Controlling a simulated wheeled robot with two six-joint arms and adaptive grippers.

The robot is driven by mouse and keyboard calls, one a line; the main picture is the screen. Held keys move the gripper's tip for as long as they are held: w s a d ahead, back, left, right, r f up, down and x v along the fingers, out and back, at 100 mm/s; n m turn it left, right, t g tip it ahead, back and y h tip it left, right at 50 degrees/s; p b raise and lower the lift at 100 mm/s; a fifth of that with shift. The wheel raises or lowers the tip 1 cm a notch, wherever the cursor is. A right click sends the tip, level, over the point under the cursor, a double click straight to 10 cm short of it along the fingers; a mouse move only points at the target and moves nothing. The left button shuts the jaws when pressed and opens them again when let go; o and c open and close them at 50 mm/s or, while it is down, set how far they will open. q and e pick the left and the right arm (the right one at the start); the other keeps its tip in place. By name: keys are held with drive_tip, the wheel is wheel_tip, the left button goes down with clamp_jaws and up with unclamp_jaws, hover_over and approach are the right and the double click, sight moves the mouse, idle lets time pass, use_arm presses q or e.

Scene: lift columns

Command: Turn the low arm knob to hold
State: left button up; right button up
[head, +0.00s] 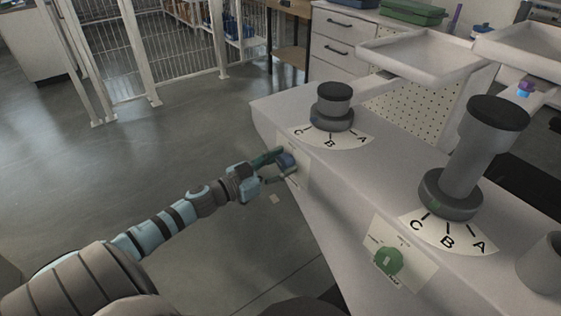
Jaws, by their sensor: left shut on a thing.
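My right gripper is not in view.
A pale tray (422,52) extends behind the short column, and another tray (520,45) is at the upper right. A grey cylinder (544,262) stands at the right edge. A white mesh fence (190,45) stands behind. The floor at left is clear.

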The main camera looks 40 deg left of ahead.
use_arm(q)
drive_tip(key=m+p, duration=0.1)
drive_tip(key=m, duration=0.2)
drive_tip(key=shift+p, duration=0.35)
drive_tip(key=m+p, duration=0.1)
drive_tip(key=m, duration=0.1)
drive_tip(key=shift+s+d+f+m, duration=0.1)
drive_tip(key=shift+m, duration=0.3)
drive_tip(key=shift+f+m, duration=0.1)
drive_tip(key=shift+m, duration=0.8)
drive_tip(key=m, duration=0.5)
drive_tip(key=shift+d+f, duration=0.1)
drive_tip(key=shift+f, duration=0.05)
drive_tip(key=m, duration=0.3)
drive_tip(key=shift+f+m, duration=0.1)
drive_tip(key=shift+m, duration=0.5)
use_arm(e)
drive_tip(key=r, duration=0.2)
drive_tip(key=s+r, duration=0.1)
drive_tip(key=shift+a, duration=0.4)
